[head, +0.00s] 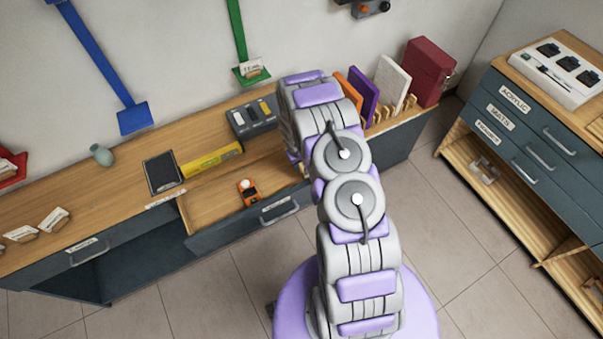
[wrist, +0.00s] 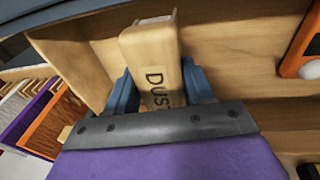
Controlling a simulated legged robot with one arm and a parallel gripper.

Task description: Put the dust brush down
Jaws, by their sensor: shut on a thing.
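The dust brush (wrist: 150,48) shows in the wrist view as a pale wooden block with dark letters reading "DUST". My gripper (wrist: 159,85) is shut on it, one blue finger on each side. The brush is over or inside a wooden drawer (wrist: 215,42); I cannot tell whether it touches the drawer floor. In the head view the open drawer (head: 208,207) juts from the long bench, and my own arm hides the gripper and the brush.
An orange device with a white knob lies in the drawer (head: 248,191). A yellow box (head: 212,160), a dark tablet (head: 161,172) and a grey switch box (head: 252,118) lie on the bench behind. Upright boards (head: 392,84) and a red box (head: 430,72) stand right.

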